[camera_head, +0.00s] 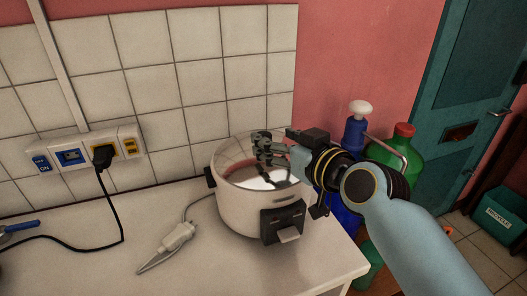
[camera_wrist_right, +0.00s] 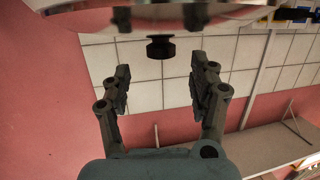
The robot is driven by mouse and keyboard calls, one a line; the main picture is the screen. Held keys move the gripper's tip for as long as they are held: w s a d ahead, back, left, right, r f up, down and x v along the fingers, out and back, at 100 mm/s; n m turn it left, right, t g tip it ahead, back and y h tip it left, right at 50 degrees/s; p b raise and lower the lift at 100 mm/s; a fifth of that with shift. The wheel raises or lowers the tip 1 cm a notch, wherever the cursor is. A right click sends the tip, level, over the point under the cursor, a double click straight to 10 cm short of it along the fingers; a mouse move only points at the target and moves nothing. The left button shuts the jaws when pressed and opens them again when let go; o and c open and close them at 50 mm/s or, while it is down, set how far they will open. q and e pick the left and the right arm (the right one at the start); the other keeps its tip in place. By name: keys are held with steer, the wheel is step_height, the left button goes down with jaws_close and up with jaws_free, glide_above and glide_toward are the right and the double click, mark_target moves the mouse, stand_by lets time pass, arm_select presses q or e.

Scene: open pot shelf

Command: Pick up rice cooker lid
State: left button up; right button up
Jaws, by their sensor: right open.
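The rice cooker (camera_head: 240,209) is white with a dark front panel and stands on the counter. Its shiny, reflective lid (camera_head: 236,174) sits on top. My right gripper (camera_head: 262,150) is over the lid, coming in from the right, with its fingers open and empty. In the right wrist view, the lid (camera_wrist_right: 140,20) fills the top edge, and its black knob (camera_wrist_right: 160,47) lies just beyond and between the open fingertips of the right gripper (camera_wrist_right: 165,75). The knob is hidden behind the gripper in the head view. My left gripper is not in view.
A grey plug (camera_head: 178,237) on a cord lies left of the cooker. A wall socket panel (camera_head: 85,150) holds a black plug. Blue (camera_head: 354,135) and green (camera_head: 390,155) bottles stand right of the cooker, behind my right arm. The counter's left part is mostly clear.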

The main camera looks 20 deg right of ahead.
steer(key=x, duration=0.4)
steer(key=shift+w+f+p, duration=0.1)
steer(key=shift+f+p, duration=0.15)
steer(key=shift+p, duration=0.1)
steer(key=shift+c, duration=0.8)
jaws_close()
